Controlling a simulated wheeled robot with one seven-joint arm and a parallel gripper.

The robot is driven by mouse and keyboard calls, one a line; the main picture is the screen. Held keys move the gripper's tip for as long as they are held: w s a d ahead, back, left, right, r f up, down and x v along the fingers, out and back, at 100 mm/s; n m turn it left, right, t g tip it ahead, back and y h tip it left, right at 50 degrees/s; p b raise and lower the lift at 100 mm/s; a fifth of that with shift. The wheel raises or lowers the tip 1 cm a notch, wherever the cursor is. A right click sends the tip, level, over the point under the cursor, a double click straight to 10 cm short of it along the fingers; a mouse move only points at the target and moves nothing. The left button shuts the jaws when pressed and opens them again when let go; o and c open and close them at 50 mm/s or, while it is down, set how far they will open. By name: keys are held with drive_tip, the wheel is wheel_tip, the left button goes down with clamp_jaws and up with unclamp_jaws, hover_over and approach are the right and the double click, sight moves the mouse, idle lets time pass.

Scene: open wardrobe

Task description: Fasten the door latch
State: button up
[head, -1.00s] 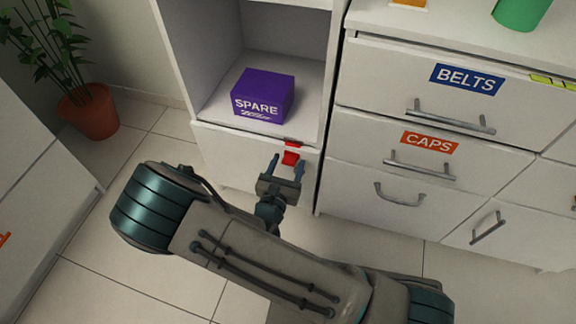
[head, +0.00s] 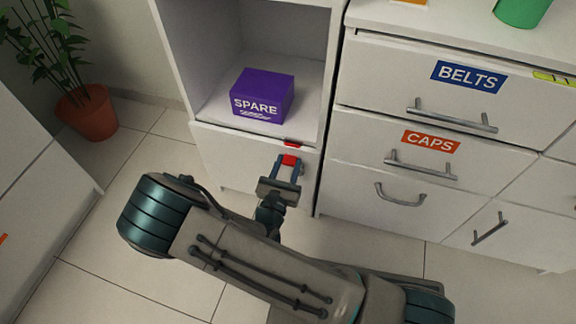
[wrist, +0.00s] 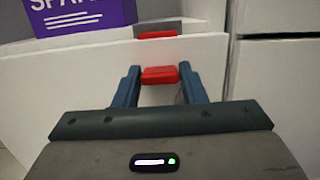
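A red latch piece (head: 289,160) sits on the white door panel (head: 232,157) below the open shelf. A second, thinner red piece (head: 294,143) is just above it at the door's top edge, with a small gap between the two. In the wrist view, the latch piece (wrist: 160,75) lies between my fingertips, and the upper red piece (wrist: 157,35) is straight beyond it. My gripper (head: 288,162) has a finger on each side of the latch piece; both appear to touch it. The contact faces are hidden.
A purple SPARE box (head: 262,95) stands on the shelf above the door. A drawer unit with metal handles (head: 450,117) stands to the right. A potted plant (head: 87,112) is at the left. Tiled floor around my arm is clear.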

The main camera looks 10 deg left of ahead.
drive_tip(key=o, duration=0.3)
drive_tip(key=s+a+f+p, duration=0.1)
drive_tip(key=s+p, duration=0.3)
drive_tip(key=s, duration=0.9)
drive_tip(key=shift+s+f, duration=0.35)
drive_tip(key=shift+f, duration=0.15)
drive_tip(key=r+p, duration=0.1)
drive_tip(key=p, duration=0.4)
drive_tip(key=r+g+p, duration=0.1)
drive_tip(key=r+p, duration=0.1)
drive_tip(key=p, duration=0.3)
drive_tip(key=shift+s+g, duration=0.3)
drive_tip(key=shift+s, duration=0.1)
drive_tip(key=shift+f, duration=0.15)
